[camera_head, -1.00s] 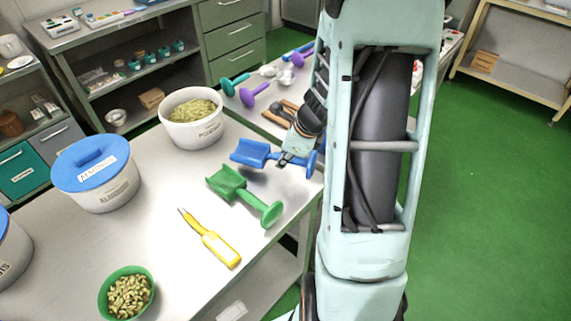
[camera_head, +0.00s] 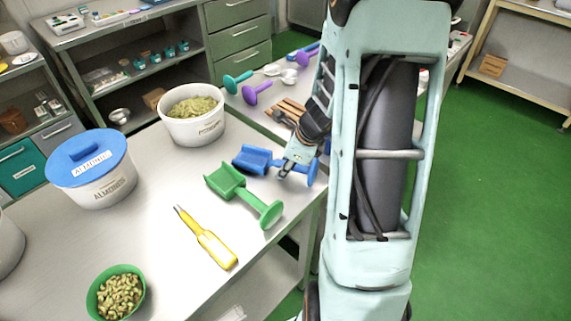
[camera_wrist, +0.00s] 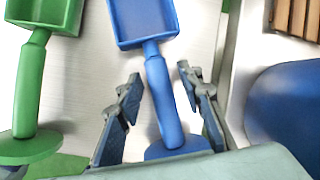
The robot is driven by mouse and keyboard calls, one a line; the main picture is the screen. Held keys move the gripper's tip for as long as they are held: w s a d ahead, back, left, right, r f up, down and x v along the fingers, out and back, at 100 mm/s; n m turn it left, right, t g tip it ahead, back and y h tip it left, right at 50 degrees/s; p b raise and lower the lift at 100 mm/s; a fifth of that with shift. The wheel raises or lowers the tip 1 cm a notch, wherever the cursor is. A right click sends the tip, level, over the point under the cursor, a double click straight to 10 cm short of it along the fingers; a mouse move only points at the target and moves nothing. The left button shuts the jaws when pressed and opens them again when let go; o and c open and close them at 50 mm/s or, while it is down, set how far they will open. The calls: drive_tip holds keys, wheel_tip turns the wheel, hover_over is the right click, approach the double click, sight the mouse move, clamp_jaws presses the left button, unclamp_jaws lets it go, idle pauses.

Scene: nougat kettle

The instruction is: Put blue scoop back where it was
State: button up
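The blue scoop (camera_head: 256,159) lies on the steel table beside the green scoop (camera_head: 225,180), its pan toward the left and its handle end toward the table's right edge. My gripper (camera_head: 284,173) is over its handle in the head view. In the wrist view, the two fingers of my gripper (camera_wrist: 158,88) stand apart on either side of the blue scoop's handle (camera_wrist: 160,95), with gaps showing on both sides. The gripper is open and holds nothing. The green scoop also shows at the left of the wrist view (camera_wrist: 30,85).
A white tub with green nuts (camera_head: 192,130) stands behind the scoops. A lidded almond tub (camera_head: 108,185) is at left. A yellow-handled tool (camera_head: 215,250) and a green bowl of nuts (camera_head: 116,299) lie nearer. Wooden slats (camera_head: 290,106) and purple and teal scoops lie beyond.

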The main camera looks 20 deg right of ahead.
drive_tip(key=shift+r, duration=0.25)
drive_tip(key=p+v, duration=0.3)
drive_tip(key=v, duration=0.9)
drive_tip(key=shift+p, duration=0.35)
